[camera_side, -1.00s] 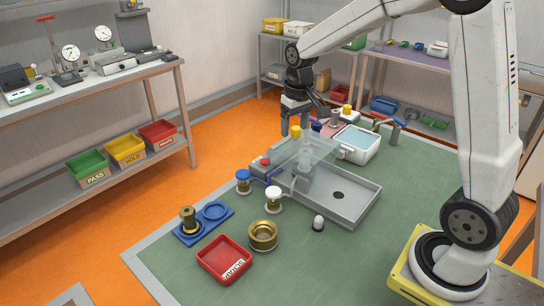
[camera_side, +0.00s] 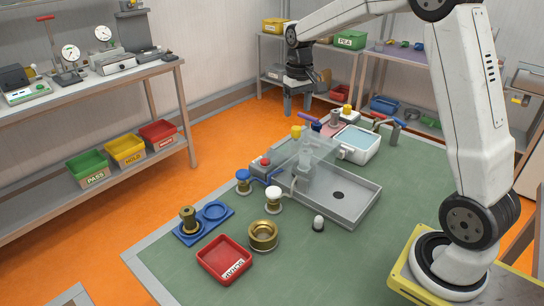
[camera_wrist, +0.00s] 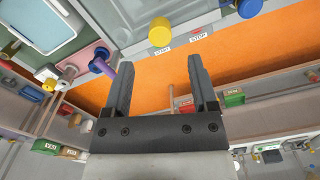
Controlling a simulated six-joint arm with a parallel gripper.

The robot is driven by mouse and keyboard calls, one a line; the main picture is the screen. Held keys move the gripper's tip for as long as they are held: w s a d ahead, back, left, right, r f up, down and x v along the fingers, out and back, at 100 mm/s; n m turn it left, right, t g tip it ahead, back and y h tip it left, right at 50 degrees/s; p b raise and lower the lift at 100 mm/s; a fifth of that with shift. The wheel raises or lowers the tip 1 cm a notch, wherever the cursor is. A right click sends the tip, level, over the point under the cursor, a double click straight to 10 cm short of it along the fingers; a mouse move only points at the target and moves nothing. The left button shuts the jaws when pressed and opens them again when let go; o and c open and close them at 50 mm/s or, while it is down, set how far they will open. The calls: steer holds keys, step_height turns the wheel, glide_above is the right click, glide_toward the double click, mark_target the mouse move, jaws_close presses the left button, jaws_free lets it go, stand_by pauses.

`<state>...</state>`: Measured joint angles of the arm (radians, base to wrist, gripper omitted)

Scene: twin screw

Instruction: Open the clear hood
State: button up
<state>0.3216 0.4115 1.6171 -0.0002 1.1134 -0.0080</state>
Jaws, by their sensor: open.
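The clear hood (camera_side: 318,155) stands over the left part of the grey tray (camera_side: 345,205) in the side view. Its see-through walls make its exact tilt hard to tell. My gripper (camera_side: 297,112) is behind and above the hood, pointing down, apart from it. In the wrist view my gripper (camera_wrist: 158,65) is open, with nothing between its fingers.
A yellow knob (camera_side: 297,131) and a purple handle (camera_side: 308,118) lie close below my gripper. A white basin (camera_side: 357,143) stands right of them. White (camera_side: 273,194) and blue-topped (camera_side: 243,176) parts stand at the tray's left. The green mat is free at right.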

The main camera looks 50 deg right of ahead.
mark_target(296, 128)
steer(key=shift+f, duration=3)
jaws_close()
steer(key=shift+r, duration=0.1)
